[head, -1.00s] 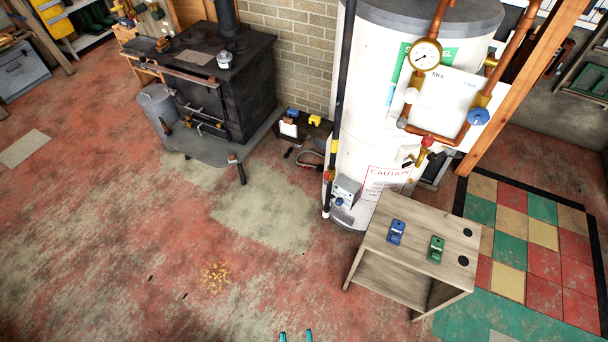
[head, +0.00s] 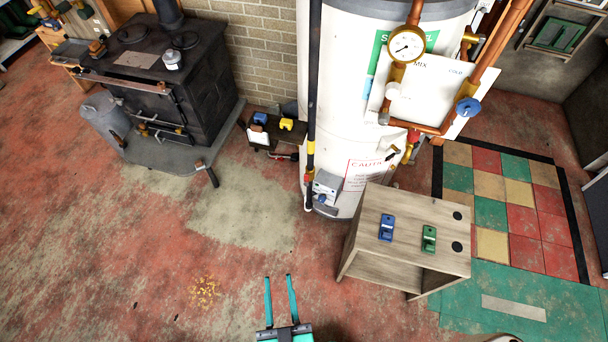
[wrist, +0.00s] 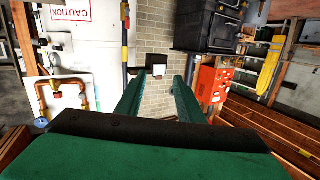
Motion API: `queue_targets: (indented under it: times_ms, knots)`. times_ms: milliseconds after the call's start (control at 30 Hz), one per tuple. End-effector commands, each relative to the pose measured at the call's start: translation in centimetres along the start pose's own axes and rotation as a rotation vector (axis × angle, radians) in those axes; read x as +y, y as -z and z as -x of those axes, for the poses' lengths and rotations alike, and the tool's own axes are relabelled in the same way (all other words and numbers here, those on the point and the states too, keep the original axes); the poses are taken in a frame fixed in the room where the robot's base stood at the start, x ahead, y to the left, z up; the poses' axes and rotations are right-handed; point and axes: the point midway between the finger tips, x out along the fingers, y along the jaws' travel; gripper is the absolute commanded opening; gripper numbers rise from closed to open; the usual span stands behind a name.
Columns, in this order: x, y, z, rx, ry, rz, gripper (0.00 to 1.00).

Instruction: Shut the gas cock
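A black gas pipe (head: 314,85) with a yellow band runs down the front left of the white water heater (head: 345,120). A small orange-red fitting (head: 309,175), which looks like the gas cock, sits low on this pipe above the grey control box (head: 326,187). Its handle is too small to read. The pipe (wrist: 124,45) and red fitting (wrist: 126,20) also show in the wrist view. My gripper (head: 278,278) has two teal fingers spread apart with nothing between them. It is in front of the heater, left of the small table, apart from the pipe. The wrist view shows its fingers (wrist: 160,88).
A wooden table (head: 380,260) with a blue and a green device stands before the heater. Copper pipes with a gauge (head: 406,44) and a blue valve wheel (head: 468,107) are at right. A black stove (head: 170,80) stands at left. The floor between is clear.

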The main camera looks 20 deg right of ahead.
Motion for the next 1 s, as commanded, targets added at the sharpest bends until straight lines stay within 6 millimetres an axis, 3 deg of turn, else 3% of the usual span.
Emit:
queue_targets:
  times_ms: [200, 367, 600, 800, 1000]
  knots:
    - [0.3, -3.8, -8.1, 0.08, -0.116, -0.036, 0.34]
    - [1.5, -5.8, -14.4, 0.117, -0.203, -0.038, 0.34]
    - [5.0, -7.6, -23.8, 0.137, -0.334, -0.007, 0.34]
    - [8.0, -8.1, -28.7, 0.126, -0.409, 0.029, 0.34]
    - [9.3, -8.2, -30.5, 0.12, -0.437, 0.044, 0.34]
